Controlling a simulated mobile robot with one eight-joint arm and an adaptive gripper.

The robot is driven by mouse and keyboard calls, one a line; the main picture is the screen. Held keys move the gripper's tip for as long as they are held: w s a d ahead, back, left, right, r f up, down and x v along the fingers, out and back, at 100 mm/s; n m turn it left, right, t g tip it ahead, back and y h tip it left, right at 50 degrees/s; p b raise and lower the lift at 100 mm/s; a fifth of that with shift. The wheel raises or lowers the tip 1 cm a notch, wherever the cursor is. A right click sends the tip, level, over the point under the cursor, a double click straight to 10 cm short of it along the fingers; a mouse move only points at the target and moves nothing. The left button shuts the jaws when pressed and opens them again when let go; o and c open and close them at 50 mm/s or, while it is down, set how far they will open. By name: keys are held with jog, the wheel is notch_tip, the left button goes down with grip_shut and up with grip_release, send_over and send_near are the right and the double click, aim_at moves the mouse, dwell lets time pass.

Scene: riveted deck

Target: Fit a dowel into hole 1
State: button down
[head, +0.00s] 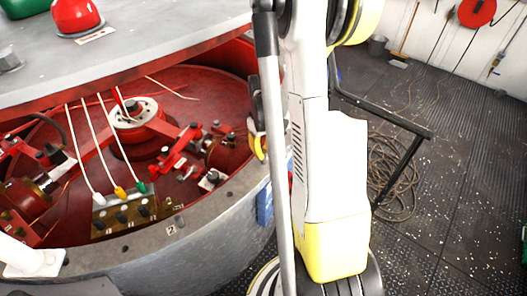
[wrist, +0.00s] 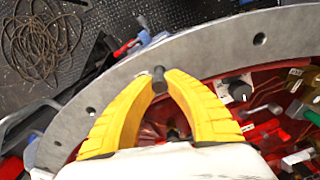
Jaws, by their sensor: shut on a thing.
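My gripper (wrist: 160,88) has yellow ribbed fingers whose tips are closed on a short dark dowel (wrist: 159,74) in the wrist view. The dowel is over the grey metal rim (wrist: 205,52), near its inner edge; I cannot tell whether it touches it. The rim has dark round holes, one right of the dowel (wrist: 260,39) and one to its left (wrist: 90,111). No number shows beside them, so I cannot tell which is hole 1. In the head view, the gripper (head: 257,140) is mostly hidden behind my arm, and a "2" label (head: 171,230) is on the rim.
Inside the rim is a red recess (head: 80,85) with red mechanisms and a connector block (head: 125,212) with white, yellow and green plugs. A grey upper plate (head: 150,30) overhangs it, with a red dome (head: 75,16) on top. Coiled rope (head: 390,180) lies on the dark floor.

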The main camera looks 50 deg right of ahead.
jog(key=shift+f+b, duration=0.4)
jog(key=shift+f, duration=0.1)
jog(key=c, duration=1.4)
grip_release()
jog(key=shift+r, duration=0.1)
notch_tip(320, 180, up, 12)
jog(key=shift+f, duration=0.1)
